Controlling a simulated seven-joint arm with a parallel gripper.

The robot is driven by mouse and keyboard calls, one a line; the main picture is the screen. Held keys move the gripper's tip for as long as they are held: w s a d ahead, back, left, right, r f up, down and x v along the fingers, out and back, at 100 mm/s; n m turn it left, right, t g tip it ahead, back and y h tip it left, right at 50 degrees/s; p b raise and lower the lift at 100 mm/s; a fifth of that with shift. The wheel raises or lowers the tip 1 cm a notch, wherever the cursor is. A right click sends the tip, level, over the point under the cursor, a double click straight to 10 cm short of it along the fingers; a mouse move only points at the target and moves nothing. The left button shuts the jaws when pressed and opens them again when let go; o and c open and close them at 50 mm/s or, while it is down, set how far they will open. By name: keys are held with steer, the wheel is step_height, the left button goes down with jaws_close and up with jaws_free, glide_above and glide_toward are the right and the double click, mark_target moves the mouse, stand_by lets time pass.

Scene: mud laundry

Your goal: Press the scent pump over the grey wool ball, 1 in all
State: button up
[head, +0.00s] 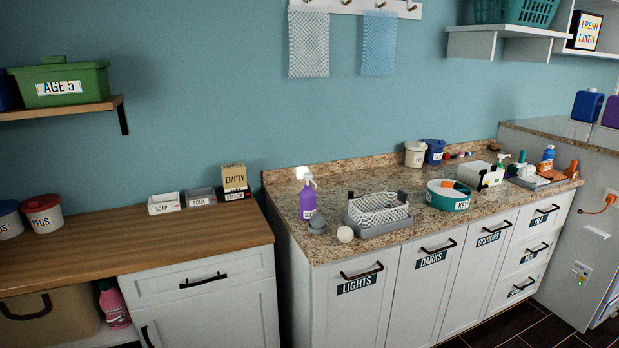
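A purple pump bottle (307,198) with a pale pump head stands upright near the left end of the granite counter. A grey ball (317,221), which looks like the grey wool ball, sits just in front and to the right of the bottle's base; I cannot tell if they touch. A cream ball (345,234) lies a little to the right and nearer the front edge. The pump head's nozzle is too small to tell exactly where it points. My gripper is not in view.
A grey tray with a white mesh basket (378,209) stands right of the balls. A teal KEYS tub (448,195) and a white box (482,176) stand farther right. The granite counter (395,240) is bare along its front edge. A lower wooden counter (130,255) adjoins on the left.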

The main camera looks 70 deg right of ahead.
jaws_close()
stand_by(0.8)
